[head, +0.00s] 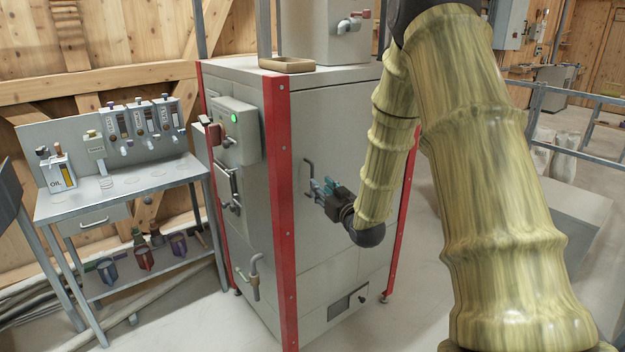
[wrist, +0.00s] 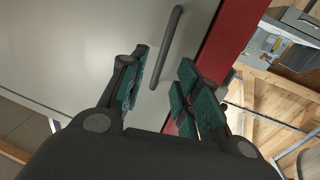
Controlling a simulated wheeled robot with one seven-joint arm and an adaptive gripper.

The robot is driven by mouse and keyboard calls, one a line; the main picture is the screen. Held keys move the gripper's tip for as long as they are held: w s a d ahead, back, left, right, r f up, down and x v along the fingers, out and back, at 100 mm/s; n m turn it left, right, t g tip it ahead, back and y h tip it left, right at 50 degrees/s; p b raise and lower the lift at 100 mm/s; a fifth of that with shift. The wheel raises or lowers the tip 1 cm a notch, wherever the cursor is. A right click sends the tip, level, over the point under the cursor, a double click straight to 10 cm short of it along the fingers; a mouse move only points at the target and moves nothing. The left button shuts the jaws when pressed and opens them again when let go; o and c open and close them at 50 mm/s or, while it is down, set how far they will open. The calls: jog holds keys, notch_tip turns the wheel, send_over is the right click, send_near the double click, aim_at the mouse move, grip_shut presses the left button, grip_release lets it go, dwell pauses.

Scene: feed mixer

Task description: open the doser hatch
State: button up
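The white cabinet with red corner posts has a large side panel (head: 335,125) that looks like the hatch and looks shut; no label confirms it. A grey bar handle (head: 309,174) sits upright near its left edge. The handle (wrist: 167,45) appears tilted in the wrist view, just ahead of my fingers. My gripper (head: 323,188) is open, with teal finger pads spread. In the wrist view my gripper (wrist: 161,80) has the handle's lower end in line with the gap between its fingers. I see no grip on the handle; any contact is unclear.
A red post (head: 278,200) stands left of the panel. The front face has a green-lit control box (head: 235,130) and another handle. A workbench (head: 130,185) with dispensers is at left. A low grey box (head: 560,215) and railing are at right. Some floor is clear between.

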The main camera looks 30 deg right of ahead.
jog(key=shift+w+d+p, duration=0.2)
jog(key=shift+w, duration=1.55)
jog(key=shift+w+d+p, duration=0.2)
jog(key=shift+w, duration=1.5)
grip_shut()
